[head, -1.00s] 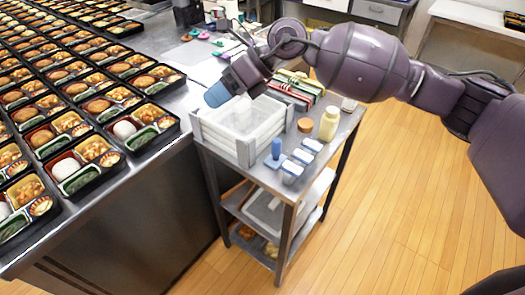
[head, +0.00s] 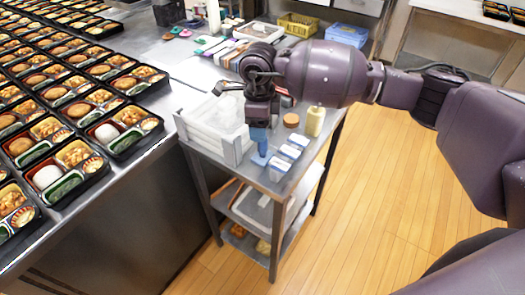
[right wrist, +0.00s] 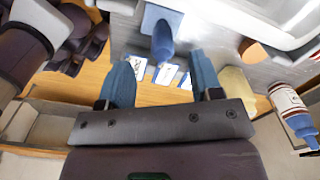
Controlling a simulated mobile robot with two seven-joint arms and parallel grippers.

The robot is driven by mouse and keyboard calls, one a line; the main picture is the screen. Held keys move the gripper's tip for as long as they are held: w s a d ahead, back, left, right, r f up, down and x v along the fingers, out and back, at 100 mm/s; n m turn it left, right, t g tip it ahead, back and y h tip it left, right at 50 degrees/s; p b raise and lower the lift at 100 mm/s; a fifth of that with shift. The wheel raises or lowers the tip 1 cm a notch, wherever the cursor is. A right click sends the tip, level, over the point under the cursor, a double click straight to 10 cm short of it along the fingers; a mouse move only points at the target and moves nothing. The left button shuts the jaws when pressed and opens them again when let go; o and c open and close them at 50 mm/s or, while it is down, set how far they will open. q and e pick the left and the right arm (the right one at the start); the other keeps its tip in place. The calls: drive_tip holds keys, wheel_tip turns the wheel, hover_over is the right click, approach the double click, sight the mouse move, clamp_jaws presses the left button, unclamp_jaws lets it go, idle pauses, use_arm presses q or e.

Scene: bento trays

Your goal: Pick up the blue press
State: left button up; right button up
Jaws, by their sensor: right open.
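The blue press (head: 261,159) stands on the top of the metal cart, at the front right of the white crates. My right gripper (head: 258,138) points down just over it and hides its upper part in the head view. In the right wrist view the press (right wrist: 162,42) shows its rounded blue handle and flat base, beyond and between the two blue fingertips of my open right gripper (right wrist: 161,72). The jaws look empty; I cannot tell whether they touch the press. My left gripper is not in view.
White stacked crates (head: 205,136) stand left of the press. Several small blue-and-white boxes (head: 290,152) lie close on its right. A cream bottle (head: 315,121) and a round brown-topped jar (head: 291,120) are behind. The counter with bento trays (head: 118,142) is at left.

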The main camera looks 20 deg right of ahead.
sight(263, 149)
drive_tip(key=shift+d+f, duration=0.2)
drive_tip(key=shift+f, duration=1.45)
drive_tip(key=shift+d+f, duration=0.2)
drive_tip(key=shift+f, duration=1.45)
drive_tip(key=shift+s, duration=0.1)
drive_tip(key=shift+c, duration=0.3)
drive_tip(key=c, duration=0.9)
drive_tip(key=shift+r, duration=0.15)
drive_tip(key=shift+c, duration=0.2)
